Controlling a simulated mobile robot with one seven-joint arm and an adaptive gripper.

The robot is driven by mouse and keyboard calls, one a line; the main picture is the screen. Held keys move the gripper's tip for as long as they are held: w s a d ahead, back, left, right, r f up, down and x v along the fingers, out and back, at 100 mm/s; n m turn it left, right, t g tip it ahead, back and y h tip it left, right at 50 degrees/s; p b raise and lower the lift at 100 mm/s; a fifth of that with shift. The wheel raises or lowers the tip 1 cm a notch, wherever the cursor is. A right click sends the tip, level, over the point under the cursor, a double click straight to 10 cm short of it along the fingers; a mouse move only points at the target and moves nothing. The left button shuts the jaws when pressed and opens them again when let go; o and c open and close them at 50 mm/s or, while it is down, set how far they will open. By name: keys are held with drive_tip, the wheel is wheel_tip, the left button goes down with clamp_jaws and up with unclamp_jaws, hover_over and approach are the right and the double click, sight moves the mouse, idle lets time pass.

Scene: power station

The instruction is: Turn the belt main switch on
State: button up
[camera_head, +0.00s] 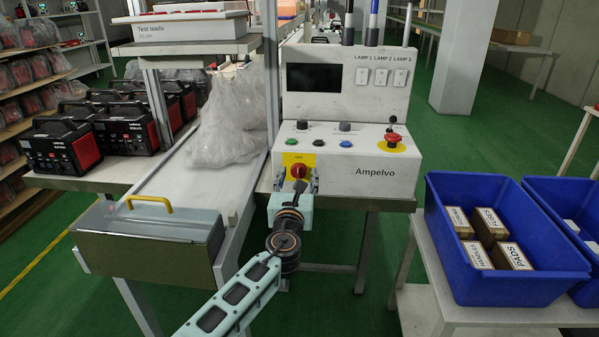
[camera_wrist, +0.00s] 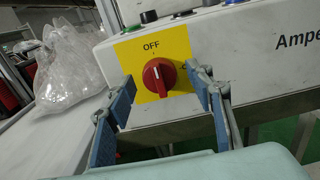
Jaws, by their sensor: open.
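The belt main switch is a red rotary knob (camera_wrist: 159,76) on a yellow plate (camera_wrist: 178,44) marked OFF, on the front of the white Ampelvo control box (camera_head: 375,172). The knob's pointer mark is up, towards OFF. In the head view the knob (camera_head: 298,170) shows just above my gripper (camera_head: 299,183). In the wrist view my gripper (camera_wrist: 162,98) is open, with one finger on each side of the knob. The fingers look apart from it, and nothing is held. I cannot tell how far the fingertips are from the plate.
A red emergency stop (camera_head: 392,138) and several buttons sit on the box top. A conveyor (camera_head: 185,185) with plastic bags (camera_head: 228,115) runs at left. A metal cover with a yellow handle (camera_head: 149,203) stands front left. A blue bin (camera_head: 505,288) holds boxes at right.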

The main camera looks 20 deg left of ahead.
drive_tip(key=c, duration=1.2)
drive_tip(key=shift+m, duration=0.3)
drive_tip(key=m+b, duration=0.1)
drive_tip(key=m, duration=0.2)
drive_tip(key=shift+m, duration=0.4)
drive_tip(key=m+b, duration=0.1)
drive_tip(key=m, duration=0.3)
drive_tip(key=shift+m, duration=0.3)
drive_tip(key=m+b, duration=0.1)
drive_tip(key=m, duration=0.3)
drive_tip(key=shift+r+m+b, duration=0.1)
drive_tip(key=shift+m+b, duration=0.4)
drive_tip(key=shift+m, duration=1.9)
